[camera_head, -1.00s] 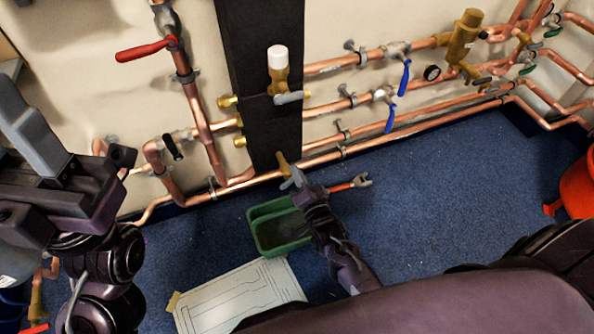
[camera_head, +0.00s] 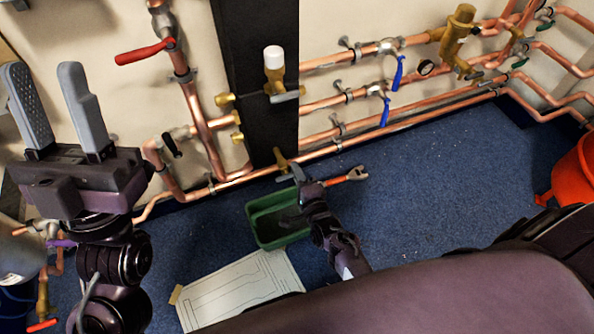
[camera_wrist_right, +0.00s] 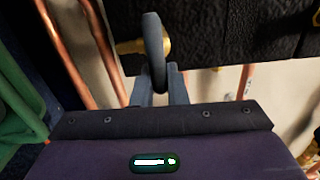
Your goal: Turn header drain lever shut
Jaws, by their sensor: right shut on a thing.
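The drain valve is a small brass fitting (camera_head: 281,158) low on the dark vertical panel, with a grey lever (camera_head: 291,174). My right gripper (camera_head: 298,178) is at this lever, its fingers small and partly hidden in the head view. In the right wrist view the grey lever (camera_wrist_right: 153,45) stands upright between the fingertips (camera_wrist_right: 159,78), and the gripper is shut on it. Brass shows behind the lever there. My left gripper (camera_head: 43,72) is at the left of the head view, fingers up and apart, open and empty, away from the valve.
A green tray (camera_head: 252,222) stands on the blue floor below the valve, close to my right wrist. A red-handled wrench (camera_head: 345,177) and a paper drawing (camera_head: 240,290) lie nearby. Copper pipes with a red lever (camera_head: 145,51) and blue levers (camera_head: 398,73) line the wall. A red bucket (camera_head: 575,180) is at right.

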